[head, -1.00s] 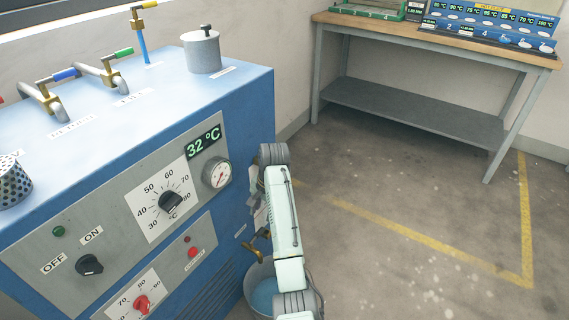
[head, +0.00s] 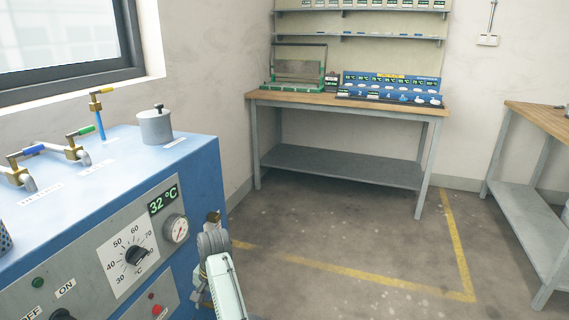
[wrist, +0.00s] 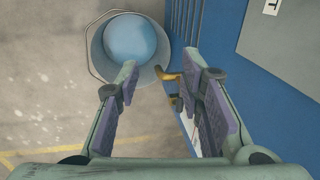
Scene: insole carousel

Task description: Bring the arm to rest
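My arm (head: 226,285) shows at the bottom of the head view, close to the right side of the blue machine (head: 190,160). My gripper (wrist: 160,67) is open in the wrist view, with a gap between its two fingers and nothing held. It points down over a metal bucket (wrist: 97,48) of blue liquid on the floor. A brass tap (wrist: 168,76) on the machine's side shows between the fingers. The fingers cannot be made out clearly in the head view.
A wooden-top workbench (head: 300,101) with a green-framed device (head: 298,70) and a blue display rack (head: 390,84) stands at the back. Another bench (head: 540,118) is at the right. The floor (head: 330,245) between them is clear, with yellow lines.

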